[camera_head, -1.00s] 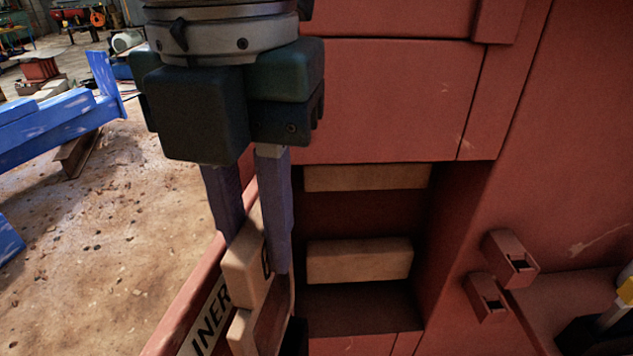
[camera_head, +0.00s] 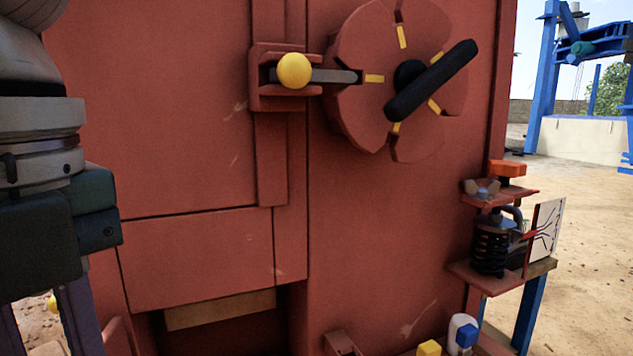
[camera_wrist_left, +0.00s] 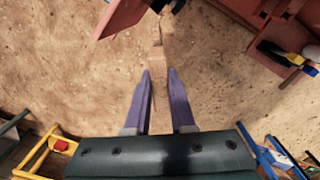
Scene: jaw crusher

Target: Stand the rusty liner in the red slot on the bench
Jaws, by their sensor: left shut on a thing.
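In the head view my left gripper (camera_head: 45,335) is at the left edge, its fingertips below the frame. In the left wrist view the left gripper (camera_wrist_left: 159,78) has its two purple fingers on either side of a long tan, stepped piece (camera_wrist_left: 158,52) and is shut on it. The piece is out of the head view. No plainly rusty surface shows on it, so I cannot tell that it is the liner. A small red square bracket (camera_head: 342,344) shows at the bottom of the head view; I cannot tell whether it is the slot. My right gripper is out of view.
A large red machine housing (camera_head: 190,110) fills the head view, with a notched wheel (camera_head: 355,90), a black handle (camera_head: 432,80) and a yellow-knobbed latch (camera_head: 295,70). A tan block (camera_head: 220,309) shows in its lower opening. A spring clamp (camera_head: 490,245) stands right. Open dirt (camera_wrist_left: 80,80) lies below.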

